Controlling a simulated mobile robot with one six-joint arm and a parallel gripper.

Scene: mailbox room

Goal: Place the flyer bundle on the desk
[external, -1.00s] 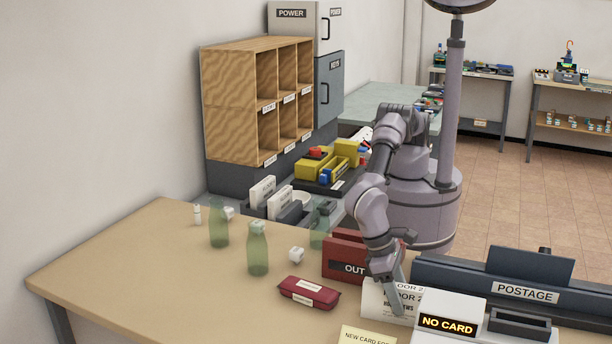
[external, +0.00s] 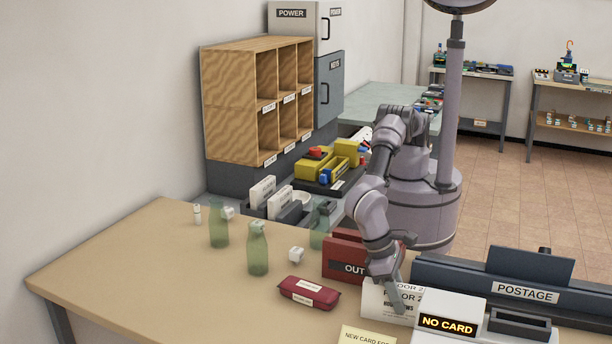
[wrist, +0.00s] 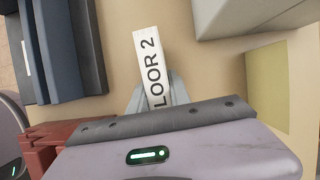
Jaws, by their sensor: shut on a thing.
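A white bundle labelled FLOOR 2 (external: 374,303), which I take to be the flyer bundle, is at the near right part of the desk (external: 190,270). It stands upright just in front of the red OUT box. My gripper (external: 395,280) is at its top, pointing down. In the wrist view, my gripper (wrist: 158,92) is shut on the bundle (wrist: 147,50), whose printed top edge shows between the fingers. Whether its bottom touches the desk cannot be told.
The red OUT box (external: 342,257) is close behind the bundle. A postage machine (external: 455,308) is close on its right. A dark red labelled case (external: 309,292), green bottles (external: 257,250) and small white blocks (external: 296,254) are to the left. The left front of the desk is clear.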

